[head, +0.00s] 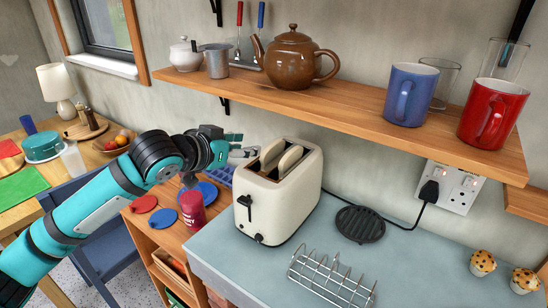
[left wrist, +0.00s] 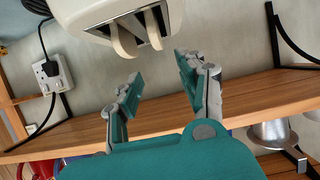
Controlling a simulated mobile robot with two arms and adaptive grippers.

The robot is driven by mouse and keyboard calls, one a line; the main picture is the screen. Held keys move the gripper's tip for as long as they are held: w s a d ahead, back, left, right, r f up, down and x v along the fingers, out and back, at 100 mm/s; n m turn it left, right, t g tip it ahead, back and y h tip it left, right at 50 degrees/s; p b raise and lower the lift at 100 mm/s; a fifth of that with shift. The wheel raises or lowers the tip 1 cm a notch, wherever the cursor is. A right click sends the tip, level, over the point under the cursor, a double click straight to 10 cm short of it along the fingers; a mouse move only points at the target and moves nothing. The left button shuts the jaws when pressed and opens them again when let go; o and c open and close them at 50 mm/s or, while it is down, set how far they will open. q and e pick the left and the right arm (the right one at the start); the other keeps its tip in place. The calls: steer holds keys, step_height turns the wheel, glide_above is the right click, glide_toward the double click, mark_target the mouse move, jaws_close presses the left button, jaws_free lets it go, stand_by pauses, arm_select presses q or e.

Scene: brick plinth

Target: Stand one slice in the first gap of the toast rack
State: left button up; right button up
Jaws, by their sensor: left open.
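The cream toaster (head: 270,205) stands on the blue-grey worktop, with two pale slices showing in its slots: one slice (head: 272,158) nearer my gripper and another slice (head: 290,160) to its right. My left gripper (head: 246,146) is open and empty, at the toaster's upper left. In the left wrist view the slices (left wrist: 124,41) (left wrist: 153,30) stick out of the toaster (left wrist: 98,12) beyond my left fingertips (left wrist: 158,84), apart from them. The wire toast rack (head: 332,278) stands empty at the worktop's front. My right gripper is out of view.
A wooden shelf (head: 350,108) with a brown teapot (head: 291,60) and mugs runs above the toaster. A red tin (head: 192,209) stands left of it. A black round trivet (head: 360,224) and two muffins (head: 483,262) lie to the right.

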mark_target(272, 145)
arm_select(q)
steer(key=p+x, duration=0.1)
steer(key=x, duration=0.6)
steer(key=shift+w+d+f, duration=0.1)
steer(key=shift+w+d, duration=0.1)
steer(key=shift+w, duration=0.05)
steer(key=shift+w+d+f+p, duration=0.1)
steer(key=shift+w+d+p, duration=0.15)
steer(key=shift+p, duration=0.25)
steer(key=p+x, duration=0.1)
steer(key=x, duration=0.2)
steer(key=shift+w+d+f, duration=0.1)
steer(key=shift+w+f, duration=0.05)
steer(key=shift+f, duration=0.15)
steer(key=shift+w+d+f, duration=0.2)
steer(key=shift+w, duration=0.1)
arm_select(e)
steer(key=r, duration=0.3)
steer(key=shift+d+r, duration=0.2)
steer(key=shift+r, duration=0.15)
arm_select(q)
steer(key=shift+s+a, duration=0.1)
jaws_close()
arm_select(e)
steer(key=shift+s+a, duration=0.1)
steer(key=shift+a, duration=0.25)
